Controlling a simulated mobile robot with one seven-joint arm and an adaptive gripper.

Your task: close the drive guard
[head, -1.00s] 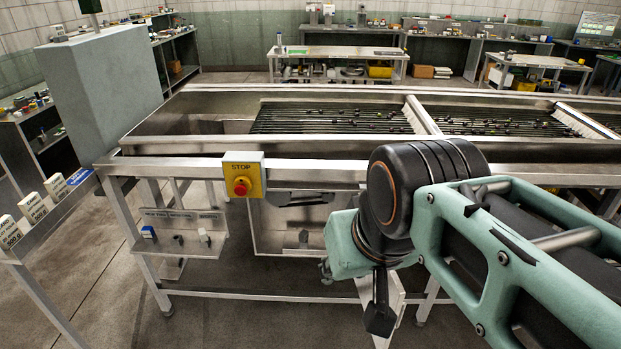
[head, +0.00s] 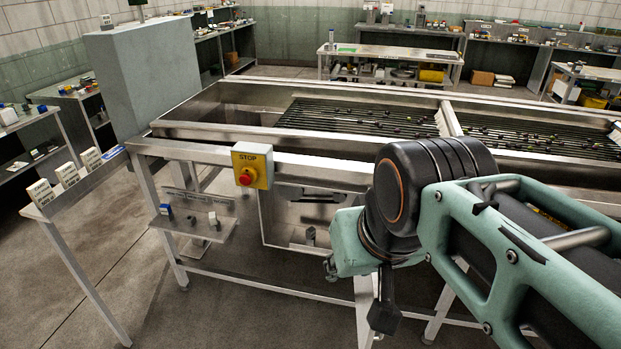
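A metal housing (head: 279,225) hangs under the near side rail of the roller sizer, with dark openings in its front. A pale narrow panel (head: 364,305) stands right of it, partly hidden by my arm; I cannot tell whether it is the drive guard or part of the frame. My arm reaches in from the right and covers the area beside the housing. My gripper (head: 384,310) shows only as a dark part pointing down below the wrist, in front of the frame. Its fingers cannot be told apart, and I see nothing held.
A yellow stop box with a red button (head: 247,181) is on the near rail. A small shelf (head: 205,222) with little items hangs left of the housing. Open floor (head: 110,260) lies between stand and machine.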

